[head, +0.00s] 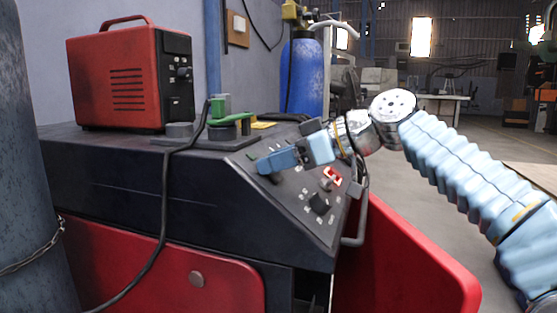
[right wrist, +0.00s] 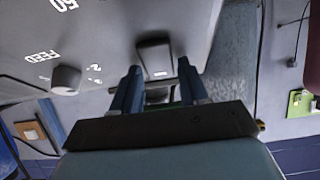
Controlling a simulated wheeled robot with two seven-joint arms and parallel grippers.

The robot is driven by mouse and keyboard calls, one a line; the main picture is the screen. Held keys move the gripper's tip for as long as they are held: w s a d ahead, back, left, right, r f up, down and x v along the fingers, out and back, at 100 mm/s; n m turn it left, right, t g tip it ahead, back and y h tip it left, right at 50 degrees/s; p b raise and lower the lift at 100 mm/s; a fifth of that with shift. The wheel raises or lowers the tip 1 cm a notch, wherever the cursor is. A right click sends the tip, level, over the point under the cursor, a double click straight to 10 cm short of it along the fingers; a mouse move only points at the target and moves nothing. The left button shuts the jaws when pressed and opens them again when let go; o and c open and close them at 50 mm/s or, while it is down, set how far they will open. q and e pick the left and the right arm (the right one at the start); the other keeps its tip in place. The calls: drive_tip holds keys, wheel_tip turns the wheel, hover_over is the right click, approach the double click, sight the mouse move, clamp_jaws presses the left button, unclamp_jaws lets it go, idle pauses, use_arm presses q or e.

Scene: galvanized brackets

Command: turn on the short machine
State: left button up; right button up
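A low black machine (head: 110,190) with red lower panels stands in front of me. Its sloped control panel (head: 290,205) carries a red switch (head: 332,175), a black knob (head: 318,203) and smaller controls. My right gripper (head: 266,163) is over the far left part of this panel, pointing left. In the right wrist view, its two blue fingers (right wrist: 158,68) are apart, with a dark switch-like control (right wrist: 154,57) in the picture between their tips. I cannot tell whether they touch it. My left gripper is not in view.
A red box unit (head: 115,80) with a handle stands on top of the machine, beside a green clamp-like part (head: 222,112) and a black cable. A knob (right wrist: 66,80) marked FEED is near the fingers. A grey handle rail (head: 360,215) edges the panel's right side.

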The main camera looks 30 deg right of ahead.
drive_tip(key=c, duration=0.7)
drive_tip(key=r+g+h+p, duration=0.1)
drive_tip(key=p, duration=0.2)
drive_tip(key=shift+w+a, duration=0.15)
drive_tip(key=shift+w+f+g+h, duration=0.1)
drive_tip(key=shift+f+g+h, duration=0.2)
drive_tip(key=shift+h, duration=0.1)
drive_tip(key=shift+a+g+h, duration=0.1)
drive_tip(key=shift+g+h, duration=0.2)
drive_tip(key=shift+g, duration=0.1)
drive_tip(key=o, duration=1.1)
drive_tip(key=shift+c, duration=0.2)
